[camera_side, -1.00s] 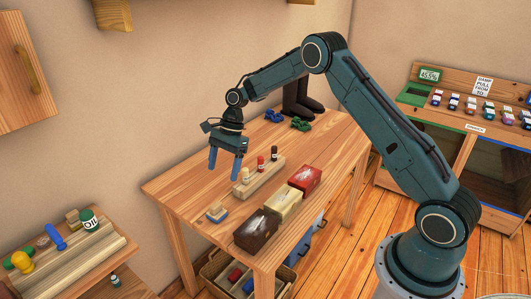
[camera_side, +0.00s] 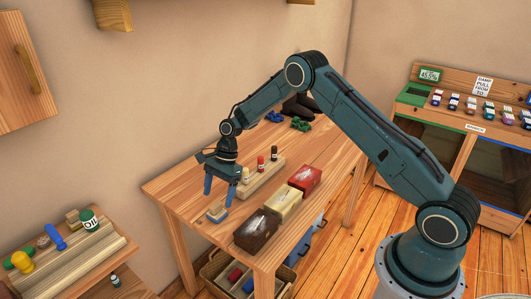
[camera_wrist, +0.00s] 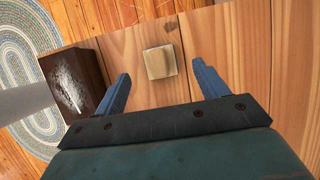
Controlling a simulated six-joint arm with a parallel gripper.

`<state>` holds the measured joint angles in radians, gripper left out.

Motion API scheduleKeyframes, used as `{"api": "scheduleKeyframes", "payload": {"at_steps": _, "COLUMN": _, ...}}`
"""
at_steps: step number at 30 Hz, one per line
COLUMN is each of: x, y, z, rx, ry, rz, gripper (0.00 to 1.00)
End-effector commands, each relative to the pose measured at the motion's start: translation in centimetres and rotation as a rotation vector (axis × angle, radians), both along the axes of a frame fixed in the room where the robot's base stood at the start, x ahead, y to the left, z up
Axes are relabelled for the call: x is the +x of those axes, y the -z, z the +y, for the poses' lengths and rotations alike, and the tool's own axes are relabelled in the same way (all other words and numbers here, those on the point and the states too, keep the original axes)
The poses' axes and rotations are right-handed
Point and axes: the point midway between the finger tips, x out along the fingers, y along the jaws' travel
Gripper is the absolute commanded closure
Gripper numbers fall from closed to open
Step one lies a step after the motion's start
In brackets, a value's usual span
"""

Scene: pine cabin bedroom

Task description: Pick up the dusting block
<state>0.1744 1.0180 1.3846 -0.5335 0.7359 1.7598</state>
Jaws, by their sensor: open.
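The dusting block (camera_side: 216,211), a small block with a pale wooden top and a blue lower part, lies on the wooden table (camera_side: 170,189) near its front left corner. My gripper (camera_side: 217,196) is open and points down just above it. In the wrist view the block (camera_wrist: 160,62) shows its beige top between and slightly beyond the two blue fingertips of my gripper (camera_wrist: 161,71). There is clear space on both sides of it, and neither finger appears to touch it. Nothing is held.
A dark brown box (camera_side: 256,231) stands right of the block, and it also shows left of the fingers in the wrist view (camera_wrist: 75,80). Cream (camera_side: 284,204) and red (camera_side: 305,178) boxes follow behind it. A wooden rack (camera_side: 262,174) with small bottles stands behind the block.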

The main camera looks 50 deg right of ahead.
Motion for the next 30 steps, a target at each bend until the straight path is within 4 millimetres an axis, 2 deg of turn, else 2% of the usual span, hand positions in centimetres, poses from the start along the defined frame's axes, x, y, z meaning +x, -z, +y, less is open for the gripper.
{"api": "scheduleKeyframes", "payload": {"at_steps": 8, "x": -0.1, "y": 0.8, "z": 0.3, "rx": 0.0, "ry": -0.001, "rz": 0.002, "gripper": 0.27}}
{"api": "scheduleKeyframes", "payload": {"at_steps": 20, "x": -0.2, "y": 4.6, "z": 1.8, "rx": 0.0, "ry": -0.001, "rz": 0.002, "gripper": 0.27}}
{"api": "scheduleKeyframes", "payload": {"at_steps": 30, "x": -0.1, "y": 4.9, "z": 1.9, "rx": -0.001, "ry": 0.0, "rz": 0.0, "gripper": 0.27}}
